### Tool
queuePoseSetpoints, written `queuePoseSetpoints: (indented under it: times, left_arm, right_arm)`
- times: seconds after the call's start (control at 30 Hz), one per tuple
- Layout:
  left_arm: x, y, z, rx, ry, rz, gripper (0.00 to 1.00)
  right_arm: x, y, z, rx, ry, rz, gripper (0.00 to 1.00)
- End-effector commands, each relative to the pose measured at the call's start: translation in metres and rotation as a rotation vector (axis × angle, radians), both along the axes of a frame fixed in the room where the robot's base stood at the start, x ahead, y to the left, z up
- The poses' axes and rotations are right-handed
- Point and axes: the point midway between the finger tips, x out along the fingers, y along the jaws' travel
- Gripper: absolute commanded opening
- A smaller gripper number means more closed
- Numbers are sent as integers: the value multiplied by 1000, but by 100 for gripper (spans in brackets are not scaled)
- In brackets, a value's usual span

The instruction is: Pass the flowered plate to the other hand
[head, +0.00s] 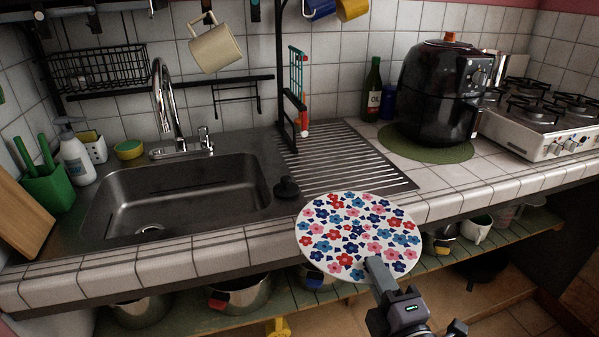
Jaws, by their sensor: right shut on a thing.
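The flowered plate (340,225) is round and white with red, pink and blue flowers. It is in the lower middle of the head view, in front of the counter's tiled front edge, its face toward the camera. My right gripper (378,268) is shut on the plate's lower rim, and one finger shows over the plate's face. The other finger is hidden behind the plate. My left gripper is not in the head view.
A steel sink (185,195) with a tap (168,110) is at left, beside a ribbed drainer (345,160). A black air fryer (437,95) and a white stove (545,125) stand at right. An open green shelf (190,318) with pots runs below the counter.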

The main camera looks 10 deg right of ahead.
Motion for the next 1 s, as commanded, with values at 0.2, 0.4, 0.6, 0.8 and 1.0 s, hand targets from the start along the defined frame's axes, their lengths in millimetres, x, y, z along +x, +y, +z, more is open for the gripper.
queuePoseSetpoints:
  times: [0.2,0.4,0.6,0.8,1.0]
  left_arm:
    - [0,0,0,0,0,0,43]
    - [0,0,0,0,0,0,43]
    - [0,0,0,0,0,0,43]
    - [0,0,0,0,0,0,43]
    - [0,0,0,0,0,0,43]
  right_arm:
    - [1,6,7,-1,-10,25,0]
    - [0,31,20,-5,-13,123,0]
    - [0,67,39,-5,-14,262,0]
    - [-1,103,57,-6,-13,402,0]
    - [-2,134,72,-4,-11,518,0]
